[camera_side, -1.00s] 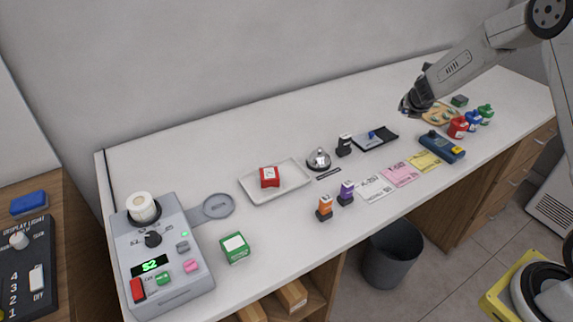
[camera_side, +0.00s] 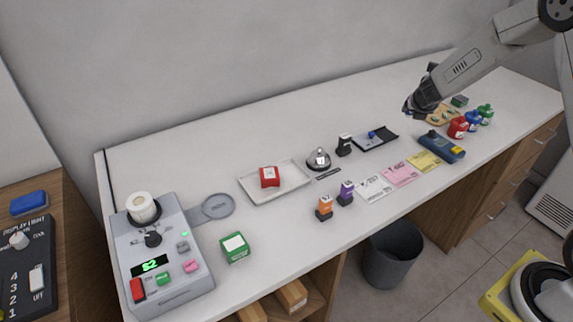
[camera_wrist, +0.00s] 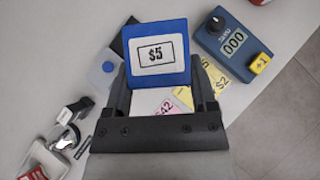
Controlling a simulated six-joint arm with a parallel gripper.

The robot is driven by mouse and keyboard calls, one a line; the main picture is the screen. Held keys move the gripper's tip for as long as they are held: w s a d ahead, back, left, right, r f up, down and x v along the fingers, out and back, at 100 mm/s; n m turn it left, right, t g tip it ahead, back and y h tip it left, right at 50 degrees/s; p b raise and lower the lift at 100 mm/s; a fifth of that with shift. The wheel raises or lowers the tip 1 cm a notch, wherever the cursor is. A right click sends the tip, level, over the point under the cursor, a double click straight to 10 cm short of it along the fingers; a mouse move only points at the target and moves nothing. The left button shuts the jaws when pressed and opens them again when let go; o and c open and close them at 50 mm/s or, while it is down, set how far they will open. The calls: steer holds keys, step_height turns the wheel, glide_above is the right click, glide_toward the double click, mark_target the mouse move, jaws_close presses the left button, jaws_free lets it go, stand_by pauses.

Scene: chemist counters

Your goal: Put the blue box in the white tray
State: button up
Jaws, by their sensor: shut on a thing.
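My gripper (camera_side: 411,108) is at the upper right in the side view, above the far right part of the white counter. In the wrist view my gripper (camera_wrist: 158,85) is shut on the blue box (camera_wrist: 158,28), which has a white "$5" label and sits between the fingertips. The box cannot be made out in the side view. The white tray (camera_side: 291,190) lies on the counter left of my gripper, with a red box (camera_side: 269,177) in it. A corner of the tray shows at the lower left in the wrist view (camera_wrist: 50,158).
A green box (camera_side: 235,248) and a grey device (camera_side: 165,260) stand left of the tray. A bell (camera_side: 318,159), a black stamp (camera_side: 344,146) and a dark pad (camera_side: 385,142) lie between tray and gripper. Orange (camera_side: 325,208) and purple (camera_side: 346,193) stamps stand in front.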

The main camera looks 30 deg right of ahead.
steer(key=s+a+r+n+t+y, duration=0.1)
steer(key=s+a+r+n+y, duration=0.3)
steer(key=a, duration=0.8)
steer(key=w+a+r+n+t+y, duration=0.1)
steer(key=a+r+n, duration=0.2)
steer(key=a+r, duration=0.65)
steer(key=s+a+f+n+g+y, duration=0.2)
steer(key=a+f+n+g+y, duration=0.3)
steer(key=a+f+n+y, duration=0.4)
steer(key=shift+s+a+f+n+y, duration=0.15)
steer(key=shift+a+f+n+y, duration=0.25)
steer(key=shift+a+f+n, duration=2)
steer(key=d+n, duration=0.1)
steer(key=d+r, duration=0.1)
steer(key=shift+d+n, duration=0.3)
steer(key=shift+n, duration=0.1)
glide_above(297, 176)
steer(key=f, duration=0.8)
steer(key=shift+s+f, duration=0.25)
steer(key=shift+f, duration=0.1)
steer(key=shift+w+f, duration=0.3)
steer(key=shift+w, duration=0.05)
